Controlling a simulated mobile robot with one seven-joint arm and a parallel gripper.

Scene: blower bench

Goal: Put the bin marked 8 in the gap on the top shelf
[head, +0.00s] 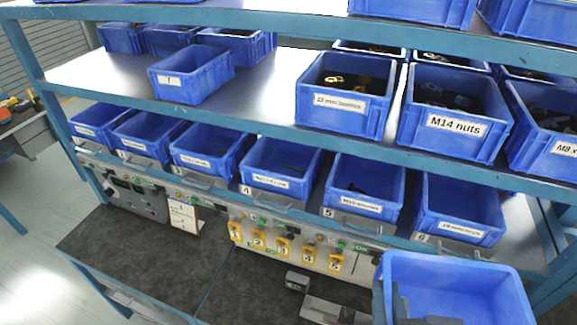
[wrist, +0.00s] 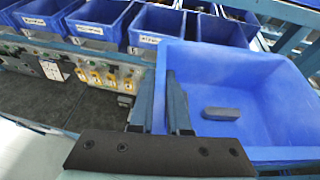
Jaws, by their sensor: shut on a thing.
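A blue bin (head: 455,285) is held at the lower right of the head view, in front of the rack. It also fills the right of the wrist view (wrist: 262,90), with a small grey block inside. Its number is not visible. My gripper (wrist: 166,105) is shut on the bin's left wall. The shelf (head: 262,92) above the numbered row carries a blue bin marked 7 (head: 190,78), standing slightly askew at its left. A wide bare gap lies between bin 7 and a labelled bin of metal parts (head: 345,98).
Blue bins on the lower shelf stand above numbers, including 4, 5 and 6. A bin marked M14 nuts (head: 452,115) is at the right. A higher shelf edge (head: 300,27) runs above the gap. A dark bench top (head: 130,245) lies below.

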